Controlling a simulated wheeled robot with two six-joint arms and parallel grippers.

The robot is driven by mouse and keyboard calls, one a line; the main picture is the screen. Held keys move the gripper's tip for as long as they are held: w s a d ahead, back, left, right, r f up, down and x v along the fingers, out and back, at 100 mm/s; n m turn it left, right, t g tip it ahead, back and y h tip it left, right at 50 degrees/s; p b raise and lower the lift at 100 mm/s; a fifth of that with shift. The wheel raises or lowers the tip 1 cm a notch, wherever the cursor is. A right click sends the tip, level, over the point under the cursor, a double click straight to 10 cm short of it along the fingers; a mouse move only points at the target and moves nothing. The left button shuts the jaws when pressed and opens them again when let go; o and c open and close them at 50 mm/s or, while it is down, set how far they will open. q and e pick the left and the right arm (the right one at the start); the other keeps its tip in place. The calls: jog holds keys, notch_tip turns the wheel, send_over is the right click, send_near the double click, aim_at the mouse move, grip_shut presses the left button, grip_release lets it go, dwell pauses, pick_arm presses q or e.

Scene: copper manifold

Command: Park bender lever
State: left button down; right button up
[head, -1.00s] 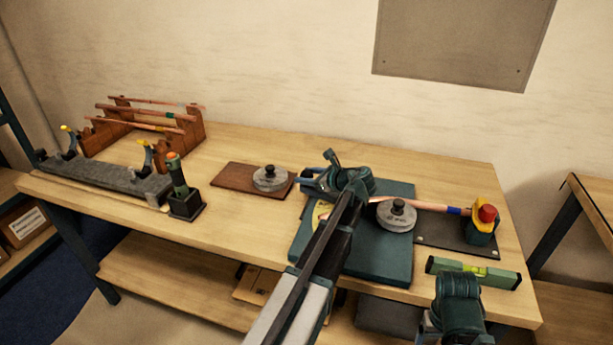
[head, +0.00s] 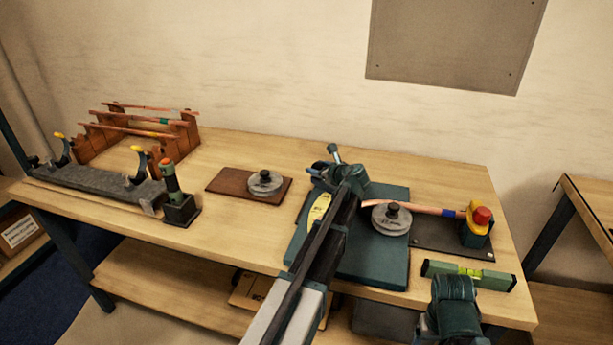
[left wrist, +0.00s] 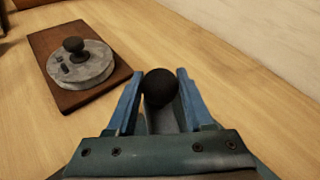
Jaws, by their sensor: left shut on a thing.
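The bender has a teal base plate (head: 385,262) and a grey disc with a black knob (head: 391,218) on the right half of the bench. A copper tube (head: 430,208) runs from it to the right. My left gripper (head: 318,170) is over the back left of the base plate. In the left wrist view its blue fingers (left wrist: 160,95) are shut around the lever's black ball knob (left wrist: 161,85). The lever below the knob is mostly hidden. My left arm crosses in front of the bender. My right gripper's fingers are not visible.
A yellow and teal holder with a red top (head: 478,225) stands at the right. A green level (head: 468,275) lies at the front edge. A grey disc (head: 265,184) sits on a brown board (head: 225,180). A wooden rack (head: 185,140) holds tubes at back left.

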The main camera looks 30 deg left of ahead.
pick_arm(q)
jog(key=w+d+m+t+h, duration=0.1)
jog(key=w, duration=0.1)
jog(key=w+d+m+t, duration=0.1)
jog(key=w, duration=0.2)
jog(key=w+d+m+t+h, duration=0.1)
jog(key=w, duration=0.2)
jog(key=shift+w+d+m+h, duration=0.2)
jog(key=shift+d+m+h, duration=0.1)
jog(key=shift+d, duration=0.1)
jog(key=shift+w+d+m+t+h, duration=0.3)
jog(key=shift+w+d+t, duration=0.15)
jog(key=shift+w, duration=0.15)
jog(key=shift+c, duration=1.6)
grip_release()
jog(key=shift+w+d, duration=0.1)
jog(key=shift+d, duration=0.05)
jog(key=p+v, duration=0.5)
jog(key=v, duration=0.8)
jog(key=shift+s+d+r, duration=0.15)
jog(key=shift+s+r, duration=0.1)
jog(key=shift+s, duration=0.05)
